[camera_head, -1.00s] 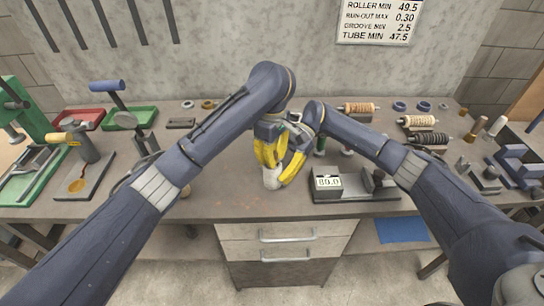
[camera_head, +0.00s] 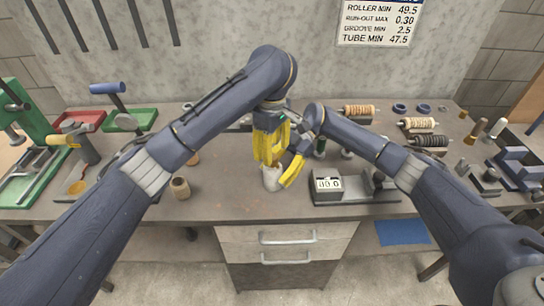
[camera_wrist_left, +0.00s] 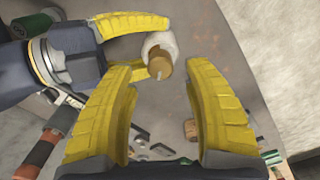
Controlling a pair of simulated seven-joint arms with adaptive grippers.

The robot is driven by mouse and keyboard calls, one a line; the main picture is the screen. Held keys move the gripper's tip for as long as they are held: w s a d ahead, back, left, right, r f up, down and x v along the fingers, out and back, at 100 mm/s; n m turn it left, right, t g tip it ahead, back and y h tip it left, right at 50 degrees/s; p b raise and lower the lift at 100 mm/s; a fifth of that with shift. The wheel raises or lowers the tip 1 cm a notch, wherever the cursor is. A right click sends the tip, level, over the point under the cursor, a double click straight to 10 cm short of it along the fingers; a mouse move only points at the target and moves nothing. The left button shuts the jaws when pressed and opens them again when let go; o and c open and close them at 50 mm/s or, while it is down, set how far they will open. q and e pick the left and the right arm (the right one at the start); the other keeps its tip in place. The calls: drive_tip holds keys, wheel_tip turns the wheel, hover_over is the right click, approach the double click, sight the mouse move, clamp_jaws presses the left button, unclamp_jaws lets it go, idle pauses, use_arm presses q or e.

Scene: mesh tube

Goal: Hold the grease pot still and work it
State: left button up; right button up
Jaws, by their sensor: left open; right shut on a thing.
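A small whitish pot (camera_head: 271,181), which I take for the grease pot, is at the middle of the bench near its front. In the left wrist view the pot (camera_wrist_left: 153,42) is a pale cylinder with a tan, knob-like middle (camera_wrist_left: 159,67) and a small pin. My right gripper (camera_head: 284,176) is shut on the pot from the side, its yellow fingers around it. My left gripper (camera_head: 269,158) is open just above the pot, fingers pointing down. In the left wrist view my left gripper (camera_wrist_left: 163,68) has its two fingers apart with nothing gripped between them. The fingers partly hide the pot.
A small wooden cup (camera_head: 180,187) stands to the left. Rollers (camera_head: 417,123) and blue rings are at the back right. Bench between cup and pot is clear.

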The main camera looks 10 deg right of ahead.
use_arm(q)
wheel_tip(320, 180, up, 8)
idle(0.5)
